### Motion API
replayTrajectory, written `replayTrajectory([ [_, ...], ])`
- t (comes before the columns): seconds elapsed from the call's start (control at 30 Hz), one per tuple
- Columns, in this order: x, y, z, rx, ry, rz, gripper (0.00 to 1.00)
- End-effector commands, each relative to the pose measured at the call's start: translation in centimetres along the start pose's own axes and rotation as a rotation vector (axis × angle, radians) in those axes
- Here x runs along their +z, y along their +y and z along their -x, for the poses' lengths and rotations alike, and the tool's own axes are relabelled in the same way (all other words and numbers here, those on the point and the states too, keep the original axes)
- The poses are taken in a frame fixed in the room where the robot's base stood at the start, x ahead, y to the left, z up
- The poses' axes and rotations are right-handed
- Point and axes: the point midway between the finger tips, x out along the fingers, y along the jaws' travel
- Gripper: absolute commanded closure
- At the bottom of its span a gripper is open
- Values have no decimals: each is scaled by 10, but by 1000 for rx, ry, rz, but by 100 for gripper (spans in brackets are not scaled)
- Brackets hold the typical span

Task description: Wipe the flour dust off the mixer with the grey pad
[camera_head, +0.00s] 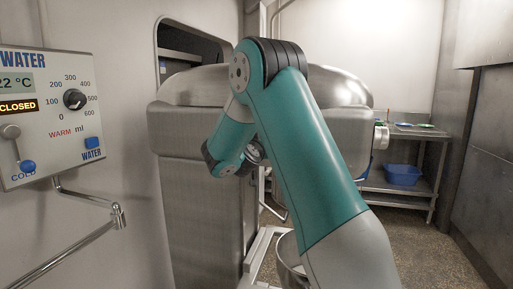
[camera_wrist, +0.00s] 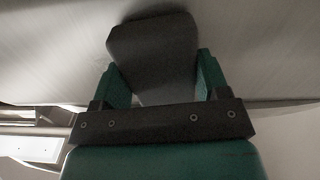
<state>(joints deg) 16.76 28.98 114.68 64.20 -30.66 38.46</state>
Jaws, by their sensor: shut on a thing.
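The mixer (camera_head: 190,135) is a large brushed-steel machine in the middle of the head view, behind my teal arm. My gripper (camera_wrist: 160,72) shows in the wrist view with its two green fingers shut on the grey pad (camera_wrist: 153,42). The pad is dark, flat and held between the fingers, its far end sticking out beyond them. Behind it in the wrist view is a pale metal surface (camera_wrist: 255,50); I cannot tell if the pad touches it. In the head view my fingers and the pad are hidden behind my arm. I cannot make out any flour dust.
A water control panel (camera_head: 45,120) with a dial and display is on the left wall, with a bent metal pipe (camera_head: 75,252) below it. At the right back, a steel shelf (camera_head: 405,135) holds a blue tub (camera_head: 403,174). Speckled floor (camera_head: 425,240) is open at the right.

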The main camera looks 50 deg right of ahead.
Motion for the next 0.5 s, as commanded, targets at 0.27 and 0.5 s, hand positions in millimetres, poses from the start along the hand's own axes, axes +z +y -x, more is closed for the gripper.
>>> replayTrajectory([
  [0.27, 2, 9, 0, 0, 0, -1, 51],
  [0.5, 6, 30, -2, 1, 0, -1, 51],
])
